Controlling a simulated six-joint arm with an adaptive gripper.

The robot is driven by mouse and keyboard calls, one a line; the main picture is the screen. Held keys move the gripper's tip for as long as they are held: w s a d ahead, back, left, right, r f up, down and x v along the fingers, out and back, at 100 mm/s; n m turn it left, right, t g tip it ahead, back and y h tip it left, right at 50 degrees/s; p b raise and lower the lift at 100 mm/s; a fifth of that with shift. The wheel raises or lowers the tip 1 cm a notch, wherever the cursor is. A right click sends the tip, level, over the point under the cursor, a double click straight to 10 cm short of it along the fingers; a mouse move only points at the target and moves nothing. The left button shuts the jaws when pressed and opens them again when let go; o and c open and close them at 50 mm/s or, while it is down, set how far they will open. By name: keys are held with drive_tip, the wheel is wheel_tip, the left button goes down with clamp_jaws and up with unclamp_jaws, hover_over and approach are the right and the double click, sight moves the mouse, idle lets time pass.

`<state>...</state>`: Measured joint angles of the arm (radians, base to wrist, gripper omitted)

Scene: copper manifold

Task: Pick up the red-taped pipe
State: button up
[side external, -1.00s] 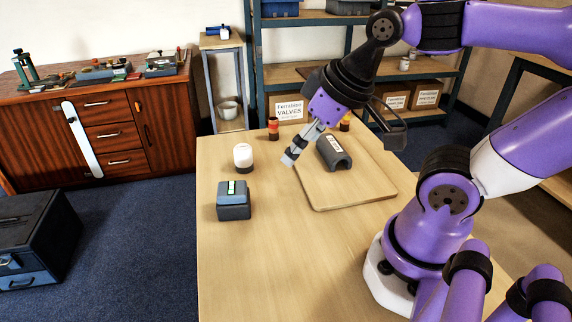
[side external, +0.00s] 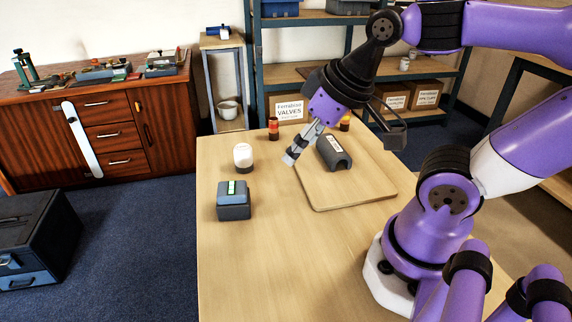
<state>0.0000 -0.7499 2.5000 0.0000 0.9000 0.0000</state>
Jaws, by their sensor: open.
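A short upright copper-coloured pipe with a red band (side external: 273,129) stands near the far edge of the table, behind and to the left of my gripper. A second short pipe with a yellowish band (side external: 345,122) stands farther right at the back, partly hidden by my arm. My gripper (side external: 290,158) points down and to the left above the table, near the left edge of the wooden board. It is open, with nothing seen between its fingers, and is apart from the red-banded pipe.
A dark arched block with a white label (side external: 334,153) lies on the wooden board (side external: 345,192). A white-topped cylinder (side external: 243,157) and a blue-grey box (side external: 233,203) stand on the left of the table (side external: 265,265).

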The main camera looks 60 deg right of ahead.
drive_tip(key=w+d+r+m+h, duration=0.1)
drive_tip(key=w+d+r+m, duration=0.1)
drive_tip(key=w+d, duration=0.4)
drive_tip(key=m+g+h, duration=0.1)
drive_tip(key=m+g, duration=0.1)
drive_tip(key=m, duration=0.2)
approach(274, 119)
drive_tip(key=x, duration=0.5)
drive_tip(key=shift+s+d+f, duration=0.1)
drive_tip(key=shift+s+f, duration=0.05)
drive_tip(key=shift+f, duration=0.2)
drive_tip(key=shift+w+x, duration=0.2)
drive_tip(key=shift+x, duration=2.6)
drive_tip(key=shift+r, duration=0.15)
clamp_jaws()
